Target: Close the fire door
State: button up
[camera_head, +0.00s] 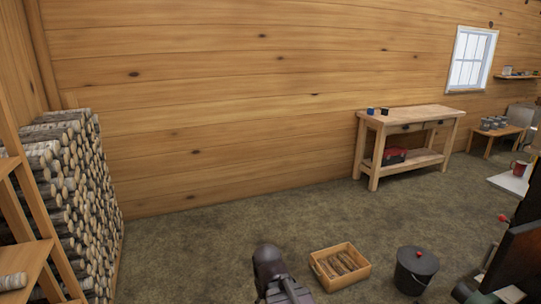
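The black metal body (517,262) at the right edge looks like part of the evaporator and is cut off by the frame. I cannot tell which part of it is the fire door, or how far any door stands open. A small red knob (503,218) shows at its upper left. A dark part of my arm, which appears to be my gripper (284,289), rises from the bottom edge near the middle. It is well left of the black body and apart from it. Its fingertips are not clearly visible, and I see nothing held.
A wooden crate of split wood (318,267) and a dark lidded bucket (402,272) stand on the floor between my arm and the black body. Stacked logs (75,190) and a wooden shelf (30,262) fill the left. A workbench (425,117) stands at the wall. The middle floor is clear.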

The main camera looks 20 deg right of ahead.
aim_at(516, 259)
jog(key=u, duration=0.05)
jog(key=i, duration=2.5)
jog(key=u, duration=0.4)
jog(key=k, duration=0.15)
jog(key=z, duration=3)
